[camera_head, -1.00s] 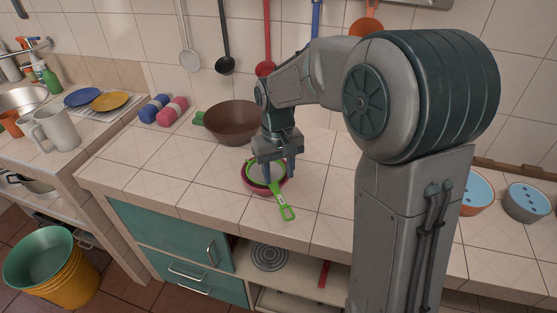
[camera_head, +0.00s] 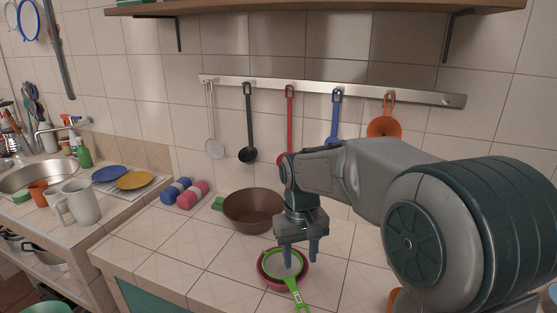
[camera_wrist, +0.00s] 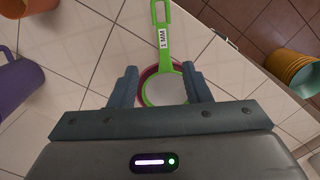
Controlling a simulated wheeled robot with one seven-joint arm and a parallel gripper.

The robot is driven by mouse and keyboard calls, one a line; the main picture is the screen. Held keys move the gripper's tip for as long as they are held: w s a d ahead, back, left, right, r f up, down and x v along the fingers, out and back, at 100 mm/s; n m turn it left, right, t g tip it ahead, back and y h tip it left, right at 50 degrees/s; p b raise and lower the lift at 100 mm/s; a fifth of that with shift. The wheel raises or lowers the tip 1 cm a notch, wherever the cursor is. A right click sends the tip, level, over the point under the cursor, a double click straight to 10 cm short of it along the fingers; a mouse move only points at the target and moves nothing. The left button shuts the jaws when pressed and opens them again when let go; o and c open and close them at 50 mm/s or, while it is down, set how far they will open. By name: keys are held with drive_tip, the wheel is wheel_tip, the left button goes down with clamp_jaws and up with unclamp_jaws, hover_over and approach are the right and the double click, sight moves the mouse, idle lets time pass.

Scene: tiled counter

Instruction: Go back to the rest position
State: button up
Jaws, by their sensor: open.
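My gripper (camera_head: 300,254) is above the tiled counter (camera_head: 180,262), its jaws open with nothing between them. Below it, a green-rimmed sieve (camera_head: 292,284) with a green handle lies over a dark red bowl (camera_head: 304,276). In the wrist view, the sieve (camera_wrist: 161,40) carries a "1 MM" label on its handle, and the bowl (camera_wrist: 149,72) shows around its rim. The two fingers of my gripper (camera_wrist: 161,88) stand apart on either side of the sieve. The fingertips look close above it in the head view; I cannot tell the exact gap.
A brown pan (camera_head: 252,210) sits behind my gripper. Blue (camera_head: 175,190) and pink (camera_head: 193,194) rolls lie left of it. Utensils hang from a wall rail (camera_head: 320,90), below a shelf (camera_head: 300,12). Left stand a white mug (camera_head: 82,203) and the sink (camera_head: 35,176). The counter's front left is clear.

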drive_tip(key=s+d+m+t, duration=0.1)
drive_tip(key=s+d, duration=0.3)
drive_tip(key=s, duration=0.5)
drive_tip(key=s+d+m+t, duration=0.2)
drive_tip(key=s+d, duration=0.3)
drive_tip(key=s, duration=0.3)
drive_tip(key=shift+s+r+t, duration=0.35)
drive_tip(key=shift+s+t, duration=0.05)
drive_tip(key=shift+c, duration=0.8)
